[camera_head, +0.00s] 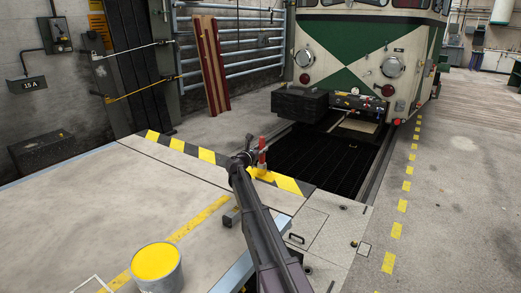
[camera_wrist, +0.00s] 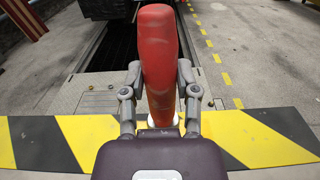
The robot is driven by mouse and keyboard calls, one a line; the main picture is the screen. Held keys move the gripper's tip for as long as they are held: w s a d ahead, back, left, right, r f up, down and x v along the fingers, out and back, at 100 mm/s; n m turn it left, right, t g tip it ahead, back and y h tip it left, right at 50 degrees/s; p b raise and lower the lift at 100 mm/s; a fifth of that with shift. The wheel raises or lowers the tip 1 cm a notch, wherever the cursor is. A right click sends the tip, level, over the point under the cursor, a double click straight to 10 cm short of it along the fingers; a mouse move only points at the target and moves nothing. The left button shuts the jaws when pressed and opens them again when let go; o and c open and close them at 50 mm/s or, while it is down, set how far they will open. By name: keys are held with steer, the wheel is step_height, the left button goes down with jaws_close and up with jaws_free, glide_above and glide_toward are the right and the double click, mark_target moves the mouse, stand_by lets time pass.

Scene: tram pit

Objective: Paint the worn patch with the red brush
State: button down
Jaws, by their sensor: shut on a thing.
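My gripper (camera_head: 250,158) is shut on the red brush (camera_head: 262,156), low over the yellow-and-black striped edge (camera_head: 207,156) of the pit. In the wrist view the brush's scuffed red handle (camera_wrist: 159,55) stands upright between the two fingers of the gripper (camera_wrist: 160,78). A pale part shows at its lower end, mostly hidden by my gripper. I cannot tell whether the brush touches the floor. The striped edge also crosses the wrist view (camera_wrist: 35,140). I cannot clearly make out a worn patch. An open can of yellow paint (camera_head: 156,264) stands at the lower left in the head view.
The dark pit (camera_head: 318,155) opens just beyond the striped edge, with a green-and-cream tram (camera_head: 350,50) over its far end. Red-edged boards (camera_head: 211,65) lean on a railing (camera_head: 243,55). A dark box (camera_head: 41,150) stands left. The right floor (camera_head: 465,190) is mostly free.

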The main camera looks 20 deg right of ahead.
steer(key=shift+s+d, duration=0.5)
steer(key=shift+s, duration=0.1)
steer(key=shift+s+d, duration=0.45)
steer(key=shift+s, duration=0.15)
steer(key=shift+s, duration=0.1)
steer(key=shift+s+d, duration=0.45)
steer(key=shift+s, duration=0.05)
stand_by(0.5)
steer(key=shift+s+d, duration=0.5)
steer(key=shift+s, duration=0.1)
steer(key=shift+s, duration=0.1)
steer(key=shift+s+d, duration=0.45)
steer(key=shift+s, duration=0.05)
